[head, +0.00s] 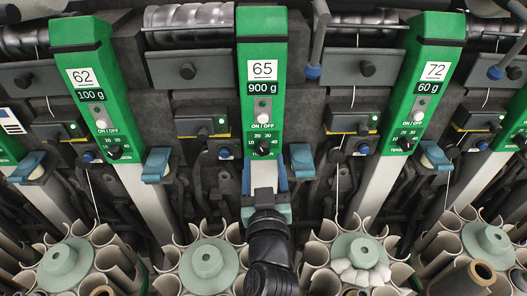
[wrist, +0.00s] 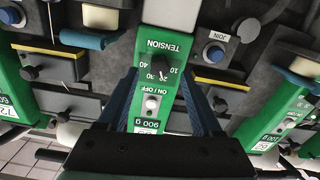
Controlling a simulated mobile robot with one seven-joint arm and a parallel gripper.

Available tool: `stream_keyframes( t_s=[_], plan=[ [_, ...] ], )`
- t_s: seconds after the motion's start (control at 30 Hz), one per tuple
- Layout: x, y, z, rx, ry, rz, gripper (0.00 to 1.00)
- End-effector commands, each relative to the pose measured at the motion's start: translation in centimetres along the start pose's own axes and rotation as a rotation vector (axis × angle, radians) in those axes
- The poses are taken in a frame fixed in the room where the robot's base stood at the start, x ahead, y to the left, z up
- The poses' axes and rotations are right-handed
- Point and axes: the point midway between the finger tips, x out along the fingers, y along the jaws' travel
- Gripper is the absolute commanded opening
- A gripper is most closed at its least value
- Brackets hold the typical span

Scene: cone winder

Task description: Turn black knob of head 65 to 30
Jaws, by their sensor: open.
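Head 65 (head: 264,85) is the green unit in the middle of the head view, labelled 65 and 900 g. Its black knob (head: 263,149) sits below the white ON/OFF button (head: 263,117). In the wrist view, turned upside down, the knob (wrist: 154,63) lies beside the 10 to 40 scale, under the word TENSION. The knob's exact setting is too small to read. My gripper (wrist: 159,76) is open, its dark blue fingers spread either side of the green panel, with nothing between them held. In the head view my gripper (head: 265,175) is just below the knob.
Heads 62 (head: 86,80) and 72 (head: 427,80) stand left and right with similar knobs. Blue levers (head: 157,163) project beside the heads. Below are pale green cones (head: 207,262) ringed by tubes. A round blue JOIN button (wrist: 215,53) shows in the wrist view.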

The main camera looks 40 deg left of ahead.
Motion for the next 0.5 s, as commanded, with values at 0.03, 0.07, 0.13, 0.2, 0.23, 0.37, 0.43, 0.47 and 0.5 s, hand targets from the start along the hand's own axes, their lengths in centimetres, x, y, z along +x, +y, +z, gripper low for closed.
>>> stream_keyframes(
  t_s=[0.03, 0.07, 0.13, 0.2, 0.23, 0.37, 0.43, 0.47, 0.5],
  plan=[
    [0.8, 0.0, -0.2, 0.000, 0.001, -0.001, 0.67],
    [1.1, 0.0, -0.2, 0.000, 0.001, -0.001, 0.67],
    [1.8, 0.0, -0.1, 0.000, 0.001, -0.001, 0.67],
    [2.3, 0.0, -0.1, -0.001, 0.001, -0.001, 0.67],
    [2.4, 0.0, -0.1, 0.000, 0.000, -0.001, 0.67],
    [2.7, 0.0, 0.0, -0.001, 0.000, 0.000, 0.67],
    [2.8, 0.0, 0.0, -0.001, 0.001, 0.000, 0.67],
    [2.8, 0.0, 0.0, -0.001, 0.001, 0.000, 0.67],
    [2.8, 0.0, 0.0, 0.000, 0.000, 0.000, 0.67]
  ],
)
